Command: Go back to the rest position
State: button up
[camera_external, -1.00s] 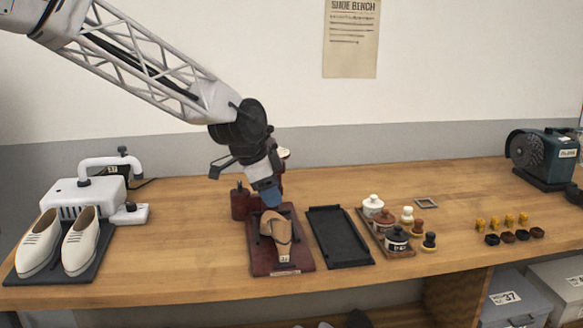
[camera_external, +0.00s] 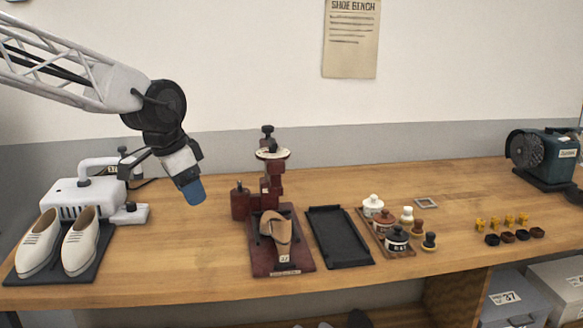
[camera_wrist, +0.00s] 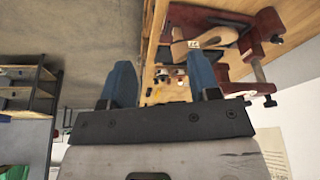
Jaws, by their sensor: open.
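My gripper (camera_external: 193,192) is in the air over the left part of the bench, between the white shoes and the dark red stand. Its two blue fingers show apart in the wrist view (camera_wrist: 163,82), with nothing between them. A tan shoe piece (camera_external: 277,232) with a small white tag rests on the dark red stand (camera_external: 285,264), well to the right of my gripper. The stand also shows at the top right of the wrist view (camera_wrist: 252,42).
White shoes (camera_external: 80,243) stand on a dark mat in front of a white machine (camera_external: 72,200) at left. A black tray (camera_external: 338,237), several jars (camera_external: 397,238) and a green grinding machine (camera_external: 543,157) stand to the right. Bare bench (camera_external: 190,250) lies below my gripper.

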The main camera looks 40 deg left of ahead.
jog(key=s+a+n, duration=0.2)
jog(key=s, duration=0.6)
jog(key=s+a+n+y, duration=0.1)
jog(key=s+a+n, duration=0.1)
jog(key=s, duration=0.7)
jog(key=shift+f+n+g, duration=0.3)
jog(key=shift+g, duration=0.1)
